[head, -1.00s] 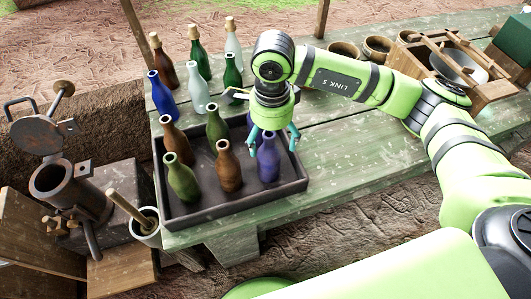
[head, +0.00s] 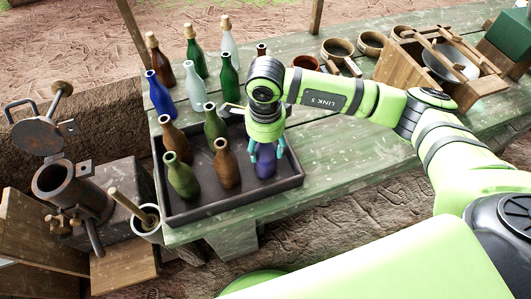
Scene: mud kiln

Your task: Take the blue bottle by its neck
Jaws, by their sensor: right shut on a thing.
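A dark blue bottle (head: 266,167) stands upright in the right part of the dark tray (head: 224,212). My right gripper (head: 266,148) comes down on it from above, with its teal fingers shut on the bottle's upper part. The neck is hidden by the fingers and the gripper body. A second blue bottle (head: 160,97) stands on the table behind the tray at the left, apart from the gripper. My left gripper is not in view.
In the tray also stand two brown bottles (head: 226,168), an olive one (head: 181,180) and a green one (head: 214,128). Several more bottles, some corked, stand behind it. Bowls (head: 337,50) and a wooden rack (head: 420,65) are at the back right. The table (head: 345,150) right of the tray is clear.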

